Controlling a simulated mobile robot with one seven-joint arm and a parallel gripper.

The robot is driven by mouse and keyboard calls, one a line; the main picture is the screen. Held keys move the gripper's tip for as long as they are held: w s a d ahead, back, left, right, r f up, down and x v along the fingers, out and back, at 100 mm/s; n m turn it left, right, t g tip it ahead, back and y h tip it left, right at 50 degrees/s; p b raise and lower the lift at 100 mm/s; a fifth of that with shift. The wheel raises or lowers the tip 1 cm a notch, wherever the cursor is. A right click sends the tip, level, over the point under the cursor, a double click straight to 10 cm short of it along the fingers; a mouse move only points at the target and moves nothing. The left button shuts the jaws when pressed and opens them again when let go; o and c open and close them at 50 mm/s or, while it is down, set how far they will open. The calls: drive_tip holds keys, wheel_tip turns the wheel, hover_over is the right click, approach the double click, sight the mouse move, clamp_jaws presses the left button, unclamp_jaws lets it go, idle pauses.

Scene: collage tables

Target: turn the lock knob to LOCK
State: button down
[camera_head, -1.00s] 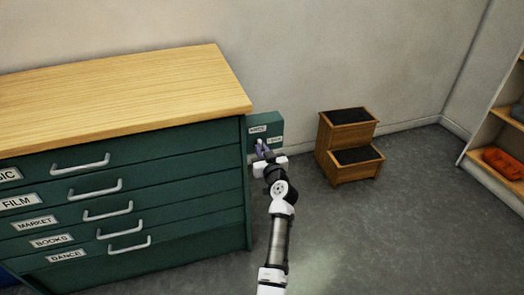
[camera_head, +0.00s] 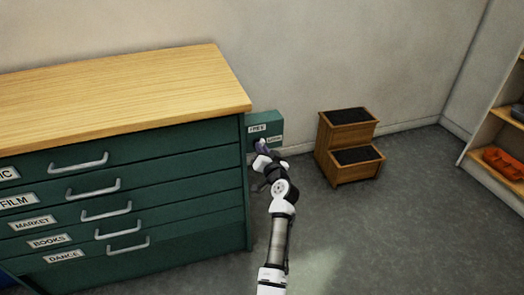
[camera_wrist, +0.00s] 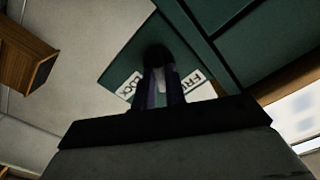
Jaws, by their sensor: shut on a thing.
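The lock box (camera_head: 265,118) is a green block at the right end of the drawer cabinet, with a FREE label (camera_head: 257,128) and a LOCK label (camera_head: 274,139). In the wrist view, the LOCK label (camera_wrist: 130,86) is left of the fingers and the FREE label (camera_wrist: 196,82) is right of them. My gripper (camera_head: 261,146) is at the front of the box. It also shows in the wrist view (camera_wrist: 160,86), shut on the dark knob (camera_wrist: 158,54). The fingers hide most of the knob, so its exact pointing is unclear.
The green drawer cabinet (camera_head: 150,175) with a wooden top stands left of my arm. A wooden step stool (camera_head: 347,145) is to the right. A shelf with an orange item (camera_head: 503,163) is at the far right. The grey floor between is clear.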

drive_tip(key=m+p, duration=0.1)
drive_tip(key=m, duration=0.4)
drive_tip(key=m+p, duration=0.1)
drive_tip(key=m, duration=0.5)
drive_tip(key=shift+d+f+m+p, duration=0.15)
drive_tip(key=shift+m+p, duration=0.15)
drive_tip(key=shift+p, duration=0.1)
idle(0.3)
drive_tip(key=c, duration=1.4)
unclamp_jaws()
drive_tip(key=shift+c, duration=0.2)
drive_tip(key=b+v, duration=0.1)
drive_tip(key=v, duration=1.2)
drive_tip(key=shift+s, duration=0.35)
